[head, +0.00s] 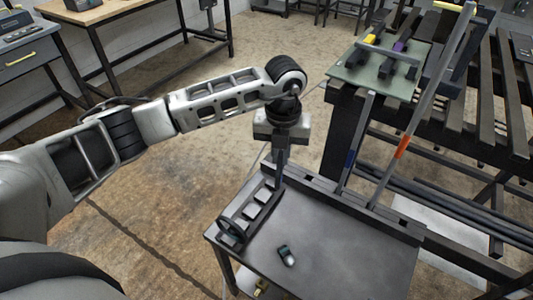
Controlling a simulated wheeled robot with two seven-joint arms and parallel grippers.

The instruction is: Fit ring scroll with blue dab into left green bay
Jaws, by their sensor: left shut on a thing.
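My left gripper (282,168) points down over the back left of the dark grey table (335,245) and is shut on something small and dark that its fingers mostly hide. Just below the fingers lies a dark slotted piece (258,206) with pale pads and a dark ring (232,228) at its near end; I cannot tell whether they are joined. My right gripper is out of view.
A longer grey rod with an orange band (403,147) leans beside the blue-banded one. A small dark and white item (286,256) lies on the table. A slatted dark rack (470,120) stands at the right. The table's front right is clear.

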